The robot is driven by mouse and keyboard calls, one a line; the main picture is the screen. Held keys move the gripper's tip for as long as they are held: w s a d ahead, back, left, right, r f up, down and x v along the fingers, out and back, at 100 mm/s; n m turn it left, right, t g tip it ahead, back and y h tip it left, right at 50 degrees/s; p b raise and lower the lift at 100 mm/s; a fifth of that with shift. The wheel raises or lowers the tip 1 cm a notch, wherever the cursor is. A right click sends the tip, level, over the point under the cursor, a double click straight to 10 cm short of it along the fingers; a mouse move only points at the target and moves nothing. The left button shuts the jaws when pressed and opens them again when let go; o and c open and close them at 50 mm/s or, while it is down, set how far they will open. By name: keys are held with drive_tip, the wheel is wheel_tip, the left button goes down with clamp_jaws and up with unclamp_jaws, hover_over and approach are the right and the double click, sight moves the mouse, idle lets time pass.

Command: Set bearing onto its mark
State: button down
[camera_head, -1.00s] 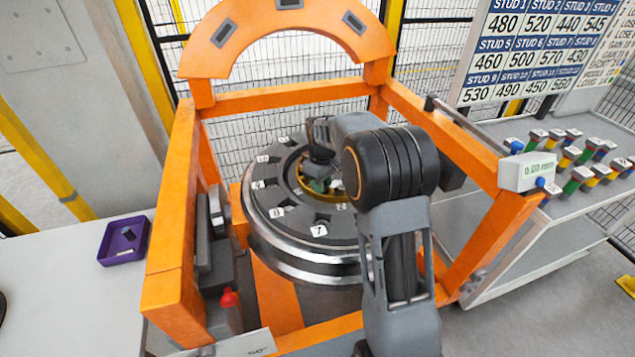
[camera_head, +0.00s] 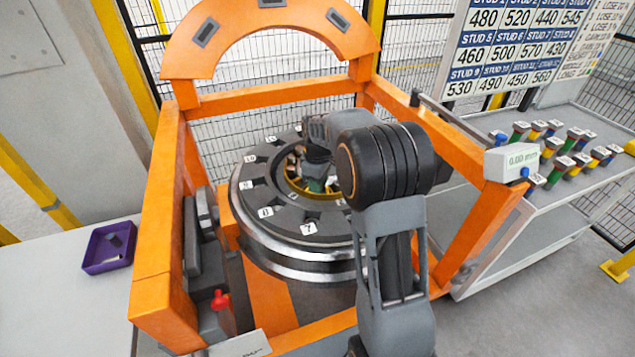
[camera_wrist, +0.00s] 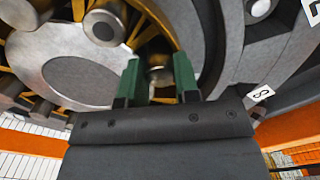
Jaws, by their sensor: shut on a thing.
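My gripper (camera_wrist: 158,88) has two green fingers on either side of a small grey metal piece, which I take to be the bearing (camera_wrist: 160,74). Most of the bearing is hidden by the fingers and the shadow around it. In the head view my gripper (camera_head: 316,184) is low inside the yellow-edged centre opening of the round wheelset (camera_head: 309,227). My arm covers part of that opening, and the bearing cannot be made out there. I cannot tell whether the bearing touches what lies beneath it. No mark for it can be clearly picked out.
An orange gantry frame (camera_head: 155,235) surrounds the wheelset, with an arch behind. A purple tray (camera_head: 88,262) holding a dark piece sits on the left table.

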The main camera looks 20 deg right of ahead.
drive_tip(key=c, duration=0.8)
unclamp_jaws()
drive_tip(key=shift+c, duration=0.2)
drive_tip(key=shift+r, duration=0.15)
wheel_tip(320, 180, up, 14)
drive_tip(key=shift+f, duration=0.25)
drive_tip(key=s+a+f+m+t, duration=0.2)
drive_tip(key=s+f+m, duration=0.1)
drive_tip(key=s, duration=0.8)
drive_tip(key=s+a+f+m+t, duration=0.2)
drive_tip(key=s+m, duration=0.4)
drive_tip(key=s, duration=0.5)
drive_tip(key=shift+s+a+f, duration=0.2)
drive_tip(key=shift+a+f, duration=0.3)
drive_tip(key=shift+a, duration=0.1)
